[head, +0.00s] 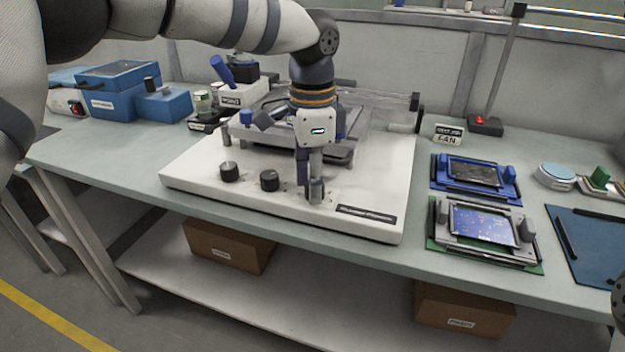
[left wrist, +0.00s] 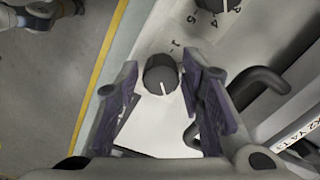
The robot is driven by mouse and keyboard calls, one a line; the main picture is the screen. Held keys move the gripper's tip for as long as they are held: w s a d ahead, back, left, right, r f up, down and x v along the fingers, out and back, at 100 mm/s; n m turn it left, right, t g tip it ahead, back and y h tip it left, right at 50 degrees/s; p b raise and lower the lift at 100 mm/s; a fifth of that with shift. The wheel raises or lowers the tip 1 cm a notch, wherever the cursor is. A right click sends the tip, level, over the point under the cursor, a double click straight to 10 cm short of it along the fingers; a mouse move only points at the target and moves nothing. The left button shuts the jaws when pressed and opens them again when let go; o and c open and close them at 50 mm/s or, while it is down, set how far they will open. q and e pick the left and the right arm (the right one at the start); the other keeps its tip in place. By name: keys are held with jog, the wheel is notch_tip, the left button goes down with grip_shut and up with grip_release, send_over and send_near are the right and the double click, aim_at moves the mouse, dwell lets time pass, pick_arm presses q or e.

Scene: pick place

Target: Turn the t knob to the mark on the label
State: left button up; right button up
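My left gripper (head: 310,188) points down at the front of the white machine base (head: 365,205) on the bench. In the left wrist view its two purple-padded fingers (left wrist: 161,70) are apart, one on each side of a round black knob (left wrist: 160,75). A white pointer line shows on the knob, and small dark marks are printed above it. I cannot tell whether the fingers touch it. In the head view the gripper hides this spot. A second knob (left wrist: 217,4) with printed numbers is cut off at the wrist view's top. Two black knobs, one (head: 229,172) and another (head: 269,180), show left of my gripper.
A metal frame (head: 350,140) stands on the base behind my gripper. Blue boxes (head: 115,92) stand at the left. A dark curved handle (left wrist: 255,88) lies right of the fingers.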

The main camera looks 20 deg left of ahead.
pick_arm(q)
jog(key=shift+f, duration=0.25)
grip_shut()
pick_arm(e)
jog(key=shift+w, duration=0.1)
pick_arm(q)
jog(key=shift+r, duration=0.1)
pick_arm(e)
jog(key=shift+r, duration=0.15)
pick_arm(q)
jog(key=shift+r+n+p, duration=0.2)
jog(key=shift+n+p, duration=0.35)
jog(key=shift+n, duration=1.15)
jog(key=shift+f+n+p, duration=0.1)
jog(key=shift+n+p, duration=0.4)
jog(key=shift+n, duration=0.7)
jog(key=shift+d+f+n, duration=0.1)
jog(key=shift+n, duration=1.3)
pick_arm(e)
jog(key=shift+t, duration=0.7)
jog(key=shift+w+r, duration=1.4)
jog(key=shift+w, duration=0.15)
